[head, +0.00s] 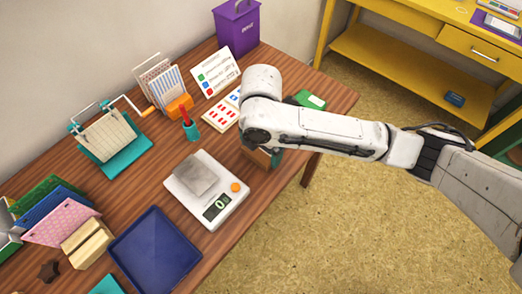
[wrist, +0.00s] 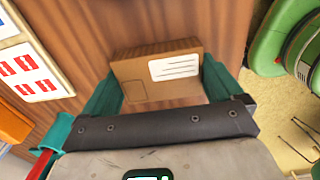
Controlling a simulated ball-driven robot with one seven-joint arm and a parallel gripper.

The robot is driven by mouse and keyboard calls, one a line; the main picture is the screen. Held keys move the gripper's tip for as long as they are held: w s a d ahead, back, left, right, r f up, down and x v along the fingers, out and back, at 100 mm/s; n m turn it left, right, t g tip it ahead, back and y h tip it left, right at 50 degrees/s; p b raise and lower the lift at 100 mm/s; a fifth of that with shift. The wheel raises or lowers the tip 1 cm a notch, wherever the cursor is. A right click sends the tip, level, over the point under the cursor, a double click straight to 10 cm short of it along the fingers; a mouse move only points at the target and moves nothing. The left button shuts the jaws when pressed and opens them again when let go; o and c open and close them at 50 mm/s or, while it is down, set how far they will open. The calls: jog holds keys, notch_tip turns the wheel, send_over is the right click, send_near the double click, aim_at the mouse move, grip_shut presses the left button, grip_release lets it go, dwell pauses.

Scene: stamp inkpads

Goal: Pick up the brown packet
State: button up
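The brown packet (wrist: 160,78) is a cardboard-brown box with a white lined label, seen in the wrist view. It lies between the two teal fingers of my gripper (wrist: 160,66), which are spread wide with one at each side of it. The gaps at its sides are very narrow, and I cannot tell whether the fingers touch it. In the head view the packet (head: 257,157) shows under the end of my arm near the table's right edge, mostly hidden. One teal finger of my gripper (head: 276,158) shows beside it.
On the wooden table (head: 130,185), a white scale (head: 228,207) with a grey block stands left of my gripper. A red-handled stamp in a teal holder (head: 189,124), cards (head: 220,113) and a green pad (head: 310,99) are nearby. A blue tray (head: 155,250) lies in front. Open floor is right.

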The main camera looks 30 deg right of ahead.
jog(key=shift+f, duration=0.1)
jog(key=shift+c, duration=1.4)
jog(key=shift+r, duration=0.5)
notch_tip(320, 180, up, 2)
jog(key=shift+r, duration=0.2)
jog(key=s+d+r+p, duration=0.2)
jog(key=s+d+r, duration=0.4)
jog(key=s+r, duration=0.3)
jog(key=s, duration=0.3)
jog(key=shift+s+d+r+p, duration=0.2)
jog(key=shift+s+r+p, duration=0.05)
jog(key=shift+r+p, duration=0.1)
